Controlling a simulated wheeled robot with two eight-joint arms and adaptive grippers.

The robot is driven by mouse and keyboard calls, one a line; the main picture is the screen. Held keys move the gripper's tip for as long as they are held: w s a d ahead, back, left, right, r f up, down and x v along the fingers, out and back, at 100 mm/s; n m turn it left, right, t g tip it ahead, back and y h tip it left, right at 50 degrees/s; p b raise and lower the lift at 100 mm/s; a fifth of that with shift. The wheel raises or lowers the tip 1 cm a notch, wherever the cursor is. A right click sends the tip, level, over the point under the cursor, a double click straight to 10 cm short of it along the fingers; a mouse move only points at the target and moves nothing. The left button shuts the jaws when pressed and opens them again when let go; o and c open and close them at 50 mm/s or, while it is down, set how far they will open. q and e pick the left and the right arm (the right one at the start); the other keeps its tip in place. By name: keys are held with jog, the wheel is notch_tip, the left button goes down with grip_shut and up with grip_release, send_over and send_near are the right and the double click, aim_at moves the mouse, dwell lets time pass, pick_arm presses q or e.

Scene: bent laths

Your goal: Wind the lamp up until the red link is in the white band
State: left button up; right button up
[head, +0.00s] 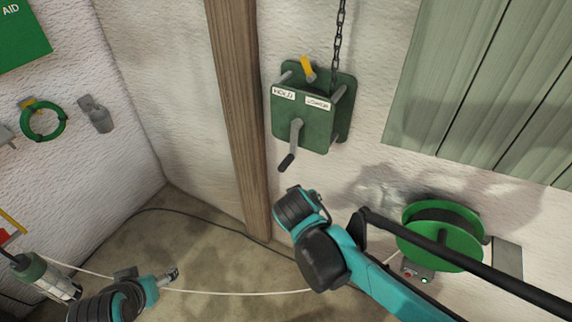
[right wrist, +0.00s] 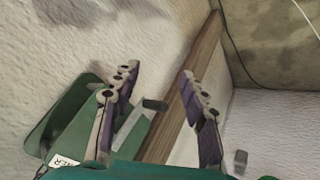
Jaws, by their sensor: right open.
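The green winch box (head: 301,118) is on the wall, with HOLD and LOWER labels, a yellow lever (head: 307,69) on top and a crank (head: 296,135) with a dark grip hanging down to the left. A chain (head: 338,40) runs up from it out of view; I see no red link, white band or raised lamp. My right arm reaches below the crank; its fingers are hidden in the head view. In the right wrist view my right gripper (right wrist: 158,72) is open and empty, with the winch box (right wrist: 75,125) and a dark grip end (right wrist: 155,104) beyond. My left gripper (head: 171,275) is low at left.
A wooden post (head: 240,110) stands left of the winch. A green reel (head: 440,235) is at lower right, behind my right arm. A caged lamp (head: 45,277) is at lower left. A cable (head: 230,292) crosses the floor. Green boards (head: 490,90) cover the wall at right.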

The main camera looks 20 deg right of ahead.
jog(key=w+f+t+h+b, duration=0.15)
jog(key=w+h, duration=0.25)
jog(key=w, duration=0.4)
jog(key=m+t+h+b, duration=0.1)
jog(key=t+h+b, duration=0.1)
jog(key=t+h, duration=0.15)
send_near(286, 163)
jog(key=w+d+f, duration=0.1)
jog(key=w+d+f+h, duration=0.1)
jog(key=shift+w+d+g, duration=0.1)
jog(key=shift+w+g, duration=0.2)
jog(key=shift+w+a+f+m+h+b, duration=0.2)
jog(key=shift+w+a+m+h+b, duration=0.05)
jog(key=shift+w+m+b, duration=0.1)
jog(key=x, duration=0.2)
jog(key=b+x, duration=0.1)
jog(key=x, duration=0.4)
jog(key=shift+w+d+r+b, duration=0.2)
jog(key=shift+r+b, duration=0.05)
jog(key=shift+b, duration=0.15)
grip_shut()
